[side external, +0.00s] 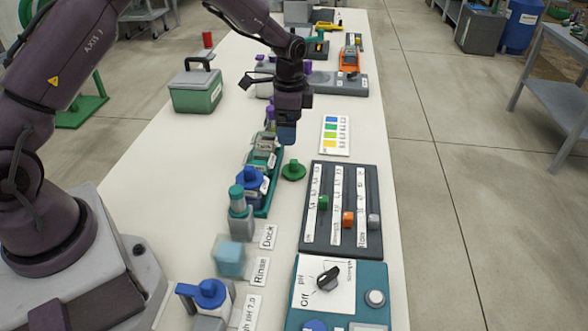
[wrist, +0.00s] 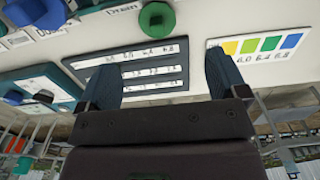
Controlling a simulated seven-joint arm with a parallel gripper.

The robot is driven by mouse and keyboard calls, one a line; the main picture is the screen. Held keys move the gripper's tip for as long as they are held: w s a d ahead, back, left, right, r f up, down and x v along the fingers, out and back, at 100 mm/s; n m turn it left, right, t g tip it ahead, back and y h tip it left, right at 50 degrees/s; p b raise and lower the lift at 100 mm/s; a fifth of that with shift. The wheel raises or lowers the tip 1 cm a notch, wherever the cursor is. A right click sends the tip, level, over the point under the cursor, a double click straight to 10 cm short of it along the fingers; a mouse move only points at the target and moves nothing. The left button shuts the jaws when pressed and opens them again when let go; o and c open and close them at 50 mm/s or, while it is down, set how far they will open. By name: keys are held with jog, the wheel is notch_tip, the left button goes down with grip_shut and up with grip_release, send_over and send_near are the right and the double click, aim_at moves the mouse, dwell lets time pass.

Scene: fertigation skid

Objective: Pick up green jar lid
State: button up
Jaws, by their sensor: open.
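The green jar lid (side external: 293,170) is a round green disc with a raised knob. In the side external view it lies on the white table, just right of the teal tray of bottles and left of the dark slider panel. It also shows at the top of the wrist view (wrist: 157,18), beyond my fingertips. My gripper (side external: 286,140) is above the table, over or near the far part of the tray, higher than the lid and slightly behind it. In the wrist view its two blue fingers (wrist: 165,75) are wide apart with nothing between them.
The teal tray (side external: 264,208) with bottles stands beside the lid. The slider panel (side external: 341,235) is to its right, and a colour chart card (side external: 335,135) lies behind it. A teal control box (side external: 343,290) is at the front. A green case (side external: 196,92) stands further back left.

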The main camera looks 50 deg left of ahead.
send_over(291, 167)
jog(key=a, duration=0.1)
jog(key=f, duration=0.6)
jog(key=shift+w+a+f, duration=0.15)
jog(key=shift+w, duration=0.25)
jog(key=shift+s+d+f, duration=0.1)
jog(key=shift+f, duration=1.2)
jog(key=shift+s+d+f, duration=0.1)
jog(key=shift+f, duration=1.2)
jog(key=c, duration=1)
notch_tip(291, 167, up, 14)
jog(key=shift+r, duration=0.25)
